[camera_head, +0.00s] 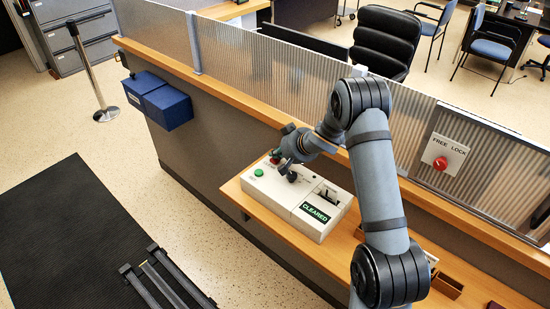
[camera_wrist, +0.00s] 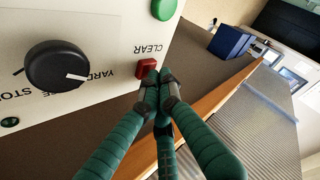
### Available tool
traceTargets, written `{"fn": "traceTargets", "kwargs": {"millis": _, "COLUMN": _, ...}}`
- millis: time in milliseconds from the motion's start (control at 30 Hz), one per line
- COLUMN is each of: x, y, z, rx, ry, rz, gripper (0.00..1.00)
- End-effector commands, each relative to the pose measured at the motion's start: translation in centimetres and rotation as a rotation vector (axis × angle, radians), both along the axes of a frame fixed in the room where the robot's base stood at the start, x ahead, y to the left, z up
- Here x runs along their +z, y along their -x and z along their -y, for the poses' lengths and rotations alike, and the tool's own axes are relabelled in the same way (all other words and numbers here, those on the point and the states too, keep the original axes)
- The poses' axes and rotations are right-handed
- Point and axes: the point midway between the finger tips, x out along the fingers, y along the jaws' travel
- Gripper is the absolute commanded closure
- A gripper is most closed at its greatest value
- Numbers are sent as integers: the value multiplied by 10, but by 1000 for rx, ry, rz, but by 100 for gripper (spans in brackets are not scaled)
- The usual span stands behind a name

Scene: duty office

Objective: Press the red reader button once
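The reader is a pale box (camera_head: 270,188) on the wooden ledge, with a lit green "CLEARED" display (camera_head: 315,213). Its square red button (camera_wrist: 145,67), lettered "CLEAR", shows in the wrist view; in the head view only a bit of red (camera_head: 275,160) shows beside my gripper. My gripper (camera_head: 283,166) is over the box's far left part. In the wrist view its green fingers (camera_wrist: 158,77) are drawn together with nothing between them. Their tips overlap the button's lower right edge; I cannot tell whether they touch it.
A round green button (camera_head: 258,172) and a black knob (camera_wrist: 58,66) are on the same panel. A red "FREE LOCK" knob (camera_head: 440,163) is on the ribbed screen at right. A blue box (camera_head: 165,107) hangs on the counter. Small wooden trays (camera_head: 446,286) lie right of the reader.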

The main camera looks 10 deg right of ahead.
Motion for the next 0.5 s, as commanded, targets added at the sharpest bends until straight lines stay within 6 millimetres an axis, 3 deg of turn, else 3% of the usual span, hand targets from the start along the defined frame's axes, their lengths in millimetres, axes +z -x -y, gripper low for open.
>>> {"fn": "traceTargets", "kwargs": {"millis": 167, "x": 12, "y": 0, "z": 0, "rx": 0, "ry": 0, "rz": 0, "gripper": 100}}
{"fn": "traceTargets", "kwargs": {"millis": 500, "x": 11, "y": 0, "z": 0, "rx": 0, "ry": 0, "rz": 0, "gripper": 100}}
